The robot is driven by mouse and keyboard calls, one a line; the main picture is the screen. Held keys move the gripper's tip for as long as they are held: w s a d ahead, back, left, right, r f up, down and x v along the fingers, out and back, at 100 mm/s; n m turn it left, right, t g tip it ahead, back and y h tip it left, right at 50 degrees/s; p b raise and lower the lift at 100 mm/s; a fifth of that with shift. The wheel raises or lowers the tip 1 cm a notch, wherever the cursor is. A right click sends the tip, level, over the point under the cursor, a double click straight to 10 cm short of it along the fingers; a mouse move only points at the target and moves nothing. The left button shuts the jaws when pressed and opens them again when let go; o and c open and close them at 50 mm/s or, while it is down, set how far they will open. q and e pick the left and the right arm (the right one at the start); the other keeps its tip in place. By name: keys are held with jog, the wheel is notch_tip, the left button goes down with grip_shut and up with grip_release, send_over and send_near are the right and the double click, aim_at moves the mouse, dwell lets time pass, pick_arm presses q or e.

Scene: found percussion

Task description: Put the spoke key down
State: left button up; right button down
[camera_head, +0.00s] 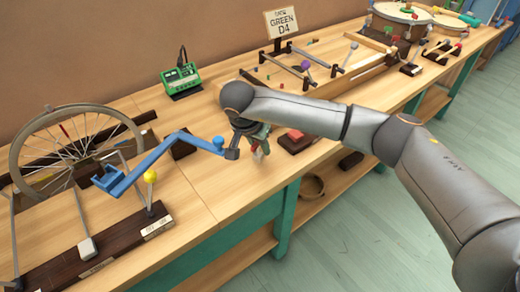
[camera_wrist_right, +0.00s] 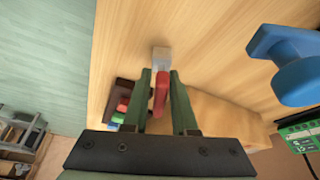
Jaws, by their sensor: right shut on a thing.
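My right gripper (camera_head: 258,146) is low over the front part of the wooden bench (camera_head: 205,182), right of the blue crank. In the right wrist view its green fingers (camera_wrist_right: 160,80) are shut on the spoke key (camera_wrist_right: 162,92), which has a red body and a grey end. The grey end sticks out past the fingertips toward the bench top. I cannot tell whether it touches the wood. In the head view the key is mostly hidden by the gripper. My left gripper is not in view.
The blue crank (camera_head: 150,160) reaches close to my gripper on the left. A dark block with a red top (camera_head: 295,137) sits just right of it. A spoked wheel (camera_head: 62,150) stands at far left, a green tuner (camera_head: 181,78) behind. Bare wood lies left of the gripper.

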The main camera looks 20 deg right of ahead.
jog(key=shift+f, duration=0.65)
jog(key=shift+f, duration=0.15)
jog(key=c, duration=0.7)
grip_release()
